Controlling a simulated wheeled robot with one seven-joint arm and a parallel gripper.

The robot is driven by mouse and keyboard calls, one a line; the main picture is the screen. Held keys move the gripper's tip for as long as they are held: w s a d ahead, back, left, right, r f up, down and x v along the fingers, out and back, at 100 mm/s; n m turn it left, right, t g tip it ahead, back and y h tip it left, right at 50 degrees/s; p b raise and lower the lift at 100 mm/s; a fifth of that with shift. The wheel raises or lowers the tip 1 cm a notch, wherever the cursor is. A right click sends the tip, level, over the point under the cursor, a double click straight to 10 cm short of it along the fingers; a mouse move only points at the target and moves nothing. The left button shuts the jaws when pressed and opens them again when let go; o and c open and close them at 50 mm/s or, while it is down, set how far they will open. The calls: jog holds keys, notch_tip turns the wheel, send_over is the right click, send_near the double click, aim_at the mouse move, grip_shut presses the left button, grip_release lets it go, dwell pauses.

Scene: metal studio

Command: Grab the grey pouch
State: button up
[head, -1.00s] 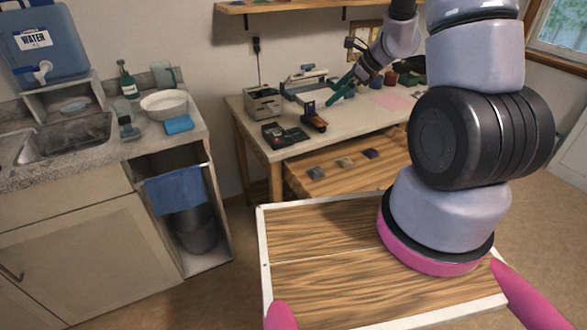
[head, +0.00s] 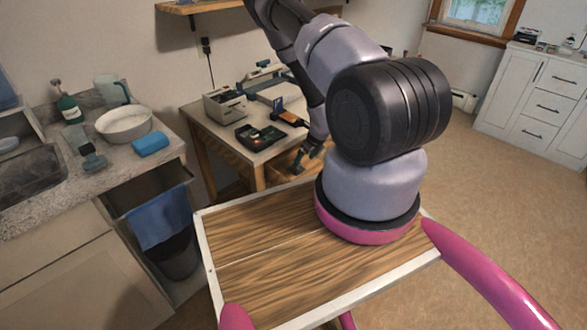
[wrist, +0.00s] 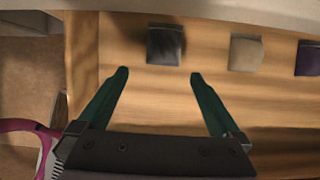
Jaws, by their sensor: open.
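The grey pouch (wrist: 165,45) lies on a wooden surface (wrist: 215,98) in the wrist view, dark and roughly square, near the pale edge at the top. My gripper (wrist: 159,75) has its two green fingers spread, with nothing between them. The pouch lies just beyond the fingertips, roughly in line with the gap between them; I cannot tell the height between. In the head view my gripper (head: 308,156) points down beside the workbench front, and my arm hides the pouches there.
A beige pouch (wrist: 245,53) and a purple pouch (wrist: 308,58) lie in a row to the right of the grey one. The workbench (head: 262,150) top carries a black tray (head: 260,137) and several devices. Open floor (head: 490,200) lies to the right.

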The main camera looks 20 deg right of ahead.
aim_at(300, 167)
jog(key=x, duration=0.6)
jog(key=shift+w+d, duration=0.15)
jog(key=shift+w, duration=0.3)
jog(key=c, duration=1.3)
